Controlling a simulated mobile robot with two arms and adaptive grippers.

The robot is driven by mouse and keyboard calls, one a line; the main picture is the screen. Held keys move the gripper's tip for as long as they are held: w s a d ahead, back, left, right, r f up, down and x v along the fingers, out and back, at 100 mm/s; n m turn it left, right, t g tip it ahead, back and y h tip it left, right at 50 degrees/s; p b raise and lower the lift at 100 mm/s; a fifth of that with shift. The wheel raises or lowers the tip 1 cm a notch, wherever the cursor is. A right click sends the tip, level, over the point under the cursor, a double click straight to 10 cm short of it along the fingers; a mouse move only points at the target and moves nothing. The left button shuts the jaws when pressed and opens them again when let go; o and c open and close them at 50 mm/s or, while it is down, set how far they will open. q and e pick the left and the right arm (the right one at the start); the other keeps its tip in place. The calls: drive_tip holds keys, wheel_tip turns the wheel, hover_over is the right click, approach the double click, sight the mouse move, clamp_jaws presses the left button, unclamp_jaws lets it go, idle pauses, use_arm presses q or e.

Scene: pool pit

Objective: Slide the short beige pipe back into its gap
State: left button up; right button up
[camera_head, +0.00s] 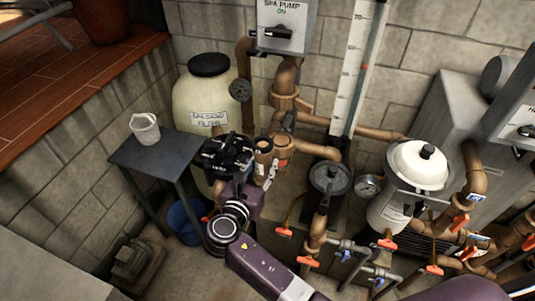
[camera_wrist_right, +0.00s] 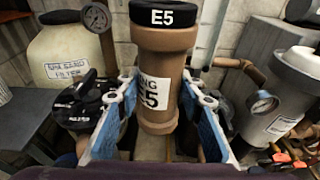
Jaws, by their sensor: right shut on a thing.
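The short beige pipe (camera_head: 264,157) is upright near the middle of the head view. In the right wrist view the pipe (camera_wrist_right: 164,62) fills the centre, with a flared upper end, a black band marked E5 and a white label. My right gripper (camera_head: 262,172) is shut on it; in the wrist view the blue-padded fingers of the gripper (camera_wrist_right: 165,112) flank its lower part. The pipe stands just left of a vertical brown pipe run (camera_head: 284,103). My left gripper is not in view.
A cream filter tank (camera_head: 196,92) and a black-topped unit (camera_head: 229,150) stand close left. A dark-lidded strainer (camera_head: 330,178), red-handled valves (camera_head: 308,261) and a white-lidded filter (camera_head: 418,165) crowd the right.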

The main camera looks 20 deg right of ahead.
drive_tip(key=shift+w+r, duration=0.1)
drive_tip(key=shift+w, duration=0.05)
drive_tip(key=shift+w+d+r+b, duration=0.15)
drive_tip(key=shift+w+b, duration=0.05)
drive_tip(key=shift+b, duration=0.5)
drive_tip(key=shift+b+x, duration=0.5)
drive_tip(key=shift+x, duration=0.6)
use_arm(q)
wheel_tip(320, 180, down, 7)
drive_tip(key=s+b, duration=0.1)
drive_tip(key=b, duration=0.3)
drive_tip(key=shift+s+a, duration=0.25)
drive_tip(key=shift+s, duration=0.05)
use_arm(e)
drive_tip(key=r+x, duration=0.1)
drive_tip(key=x, duration=0.6)
drive_tip(key=shift+w+d+f, duration=0.15)
drive_tip(key=shift+w+f, duration=0.15)
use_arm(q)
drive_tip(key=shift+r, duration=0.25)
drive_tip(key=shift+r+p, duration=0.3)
use_arm(e)
drive_tip(key=shift+s, duration=0.1)
